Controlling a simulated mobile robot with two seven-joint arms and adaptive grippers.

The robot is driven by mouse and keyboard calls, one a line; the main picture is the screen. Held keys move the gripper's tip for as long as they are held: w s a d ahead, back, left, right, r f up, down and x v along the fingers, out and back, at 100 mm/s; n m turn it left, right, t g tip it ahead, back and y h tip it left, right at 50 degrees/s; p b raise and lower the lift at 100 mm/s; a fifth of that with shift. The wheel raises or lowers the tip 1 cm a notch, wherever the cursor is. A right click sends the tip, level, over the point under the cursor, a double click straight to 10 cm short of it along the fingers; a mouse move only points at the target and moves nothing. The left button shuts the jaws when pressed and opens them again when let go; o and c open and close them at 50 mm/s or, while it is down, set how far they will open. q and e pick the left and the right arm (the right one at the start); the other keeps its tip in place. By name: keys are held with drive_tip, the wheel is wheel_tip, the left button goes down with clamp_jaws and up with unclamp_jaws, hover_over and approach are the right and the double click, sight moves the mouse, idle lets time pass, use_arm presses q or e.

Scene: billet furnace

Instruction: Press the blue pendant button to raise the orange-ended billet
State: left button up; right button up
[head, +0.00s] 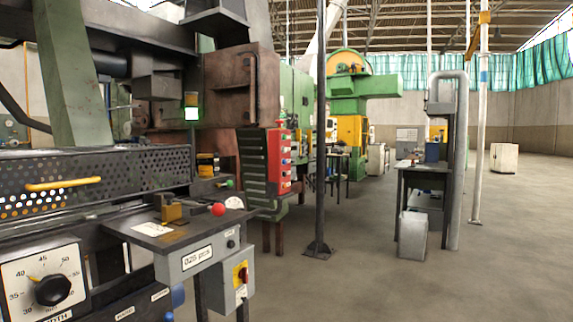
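A red control panel (279,160) with a vertical row of several small buttons stands in the middle of the head view, on the side of a dark green machine. The button colours are too small to tell surely, so I cannot pick out a blue pendant button. I cannot make out an orange-ended billet. A small brownish block (191,99) sits just above a bright white-green square (192,114) on the furnace-like machine at upper left. Neither of my grippers is in view.
A large dial (50,290), a yellow handle (63,184) and a grey box with a red-yellow switch (241,274) crowd the near left. A dark post (320,130) stands at centre. A dark workbench (425,178) stands right of it. Open floor lies at lower right.

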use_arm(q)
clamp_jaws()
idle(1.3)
